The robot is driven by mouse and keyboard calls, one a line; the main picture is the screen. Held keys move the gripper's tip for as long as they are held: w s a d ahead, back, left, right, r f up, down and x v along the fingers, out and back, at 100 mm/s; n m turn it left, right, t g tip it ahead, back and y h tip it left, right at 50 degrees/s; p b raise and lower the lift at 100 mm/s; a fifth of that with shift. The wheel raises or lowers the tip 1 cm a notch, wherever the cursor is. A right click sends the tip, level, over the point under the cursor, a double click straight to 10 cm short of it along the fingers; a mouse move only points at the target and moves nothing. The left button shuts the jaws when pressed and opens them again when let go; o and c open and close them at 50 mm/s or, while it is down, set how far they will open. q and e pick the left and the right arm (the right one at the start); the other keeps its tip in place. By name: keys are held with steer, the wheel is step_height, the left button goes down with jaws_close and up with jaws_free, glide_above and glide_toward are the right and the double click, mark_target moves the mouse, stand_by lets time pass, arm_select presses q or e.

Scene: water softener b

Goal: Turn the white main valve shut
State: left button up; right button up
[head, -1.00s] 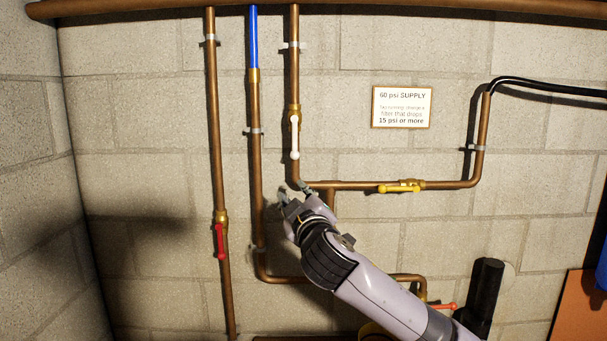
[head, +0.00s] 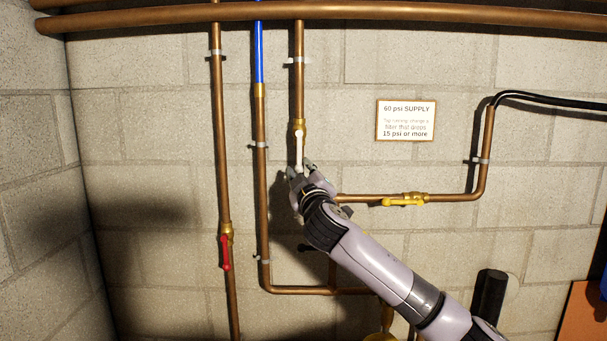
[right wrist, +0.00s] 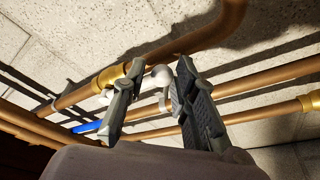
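The white main valve (head: 299,145) sits on a vertical copper pipe. Its white handle points down along the pipe. My right gripper (head: 300,170) is at the handle's lower end. In the right wrist view, the rounded white handle end (right wrist: 160,76) shows between the two spread fingertips of my right gripper (right wrist: 157,74), with gaps beside it. I cannot tell whether a finger touches it. The brass valve body (right wrist: 110,77) is partly behind the left finger. My left gripper is not in view.
A red-handled valve (head: 226,250) is on the left pipe and a yellow-handled valve (head: 405,201) on the horizontal branch. A blue-topped pipe (head: 260,140) runs close left of the white valve. A supply sign (head: 406,120) hangs at right.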

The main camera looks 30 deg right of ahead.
steer(key=shift+f, duration=0.15)
steer(key=c, duration=0.3)
steer(key=shift+c, duration=0.2)
steer(key=shift+s+d+r, duration=0.2)
steer(key=shift+s+d, duration=0.4)
steer(key=shift+d, duration=0.35)
steer(key=shift+c, duration=0.4)
steer(key=shift+r, duration=0.2)
steer(key=shift+s+d+r, duration=0.25)
steer(key=shift+s+d, duration=0.1)
steer(key=shift+d, duration=0.2)
steer(key=shift+s+d+r, duration=0.25)
steer(key=shift+s+d, duration=0.05)
steer(key=shift+d, duration=0.2)
steer(key=shift+c, duration=0.2)
steer(key=shift+f, duration=0.1)
